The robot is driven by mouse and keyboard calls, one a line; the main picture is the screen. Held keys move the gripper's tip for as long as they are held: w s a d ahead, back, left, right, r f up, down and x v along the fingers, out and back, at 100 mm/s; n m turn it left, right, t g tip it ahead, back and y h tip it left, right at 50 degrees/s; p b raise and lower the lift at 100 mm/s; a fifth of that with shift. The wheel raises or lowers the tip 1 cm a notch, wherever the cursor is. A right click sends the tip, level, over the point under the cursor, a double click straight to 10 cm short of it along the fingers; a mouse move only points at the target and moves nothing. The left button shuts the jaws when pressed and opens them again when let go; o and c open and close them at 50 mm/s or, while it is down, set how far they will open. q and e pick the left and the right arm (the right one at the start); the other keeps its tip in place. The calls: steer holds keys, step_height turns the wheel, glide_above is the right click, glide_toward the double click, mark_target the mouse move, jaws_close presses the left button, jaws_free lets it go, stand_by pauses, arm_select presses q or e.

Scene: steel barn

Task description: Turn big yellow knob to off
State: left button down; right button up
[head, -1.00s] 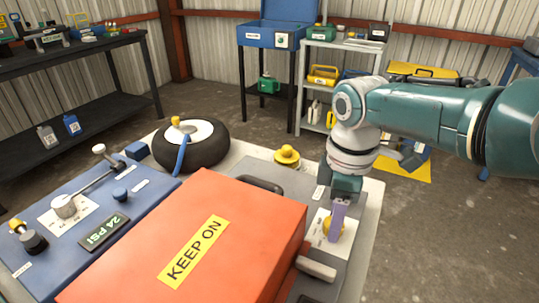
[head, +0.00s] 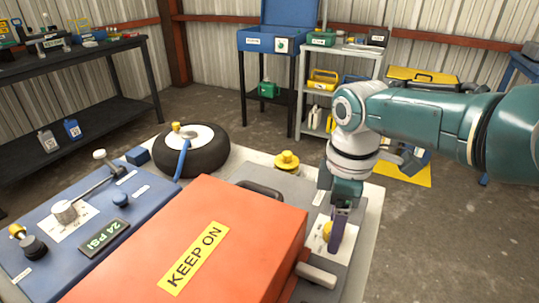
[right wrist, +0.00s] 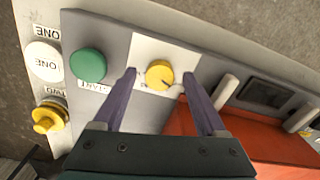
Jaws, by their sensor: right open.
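A round yellow knob (right wrist: 159,73) with a small dark pointer mark sits on a white plate (right wrist: 150,50) in the right wrist view. In the head view the yellow knob (head: 327,230) is partly hidden behind my right gripper (head: 338,230). In the right wrist view my right gripper (right wrist: 161,76) is open, with one purple finger on each side of the knob and gaps between. I cannot tell how far down the fingertips reach. My left gripper is not in view.
An orange box (head: 205,240) marked KEEP ON lies close left of my right gripper. A green button (right wrist: 88,65), a white button (right wrist: 43,60) and another yellow knob (right wrist: 48,118) are nearby.

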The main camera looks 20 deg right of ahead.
step_height(320, 180, up, 10)
steer(key=p, duration=0.4)
steer(key=shift+f, duration=0.2)
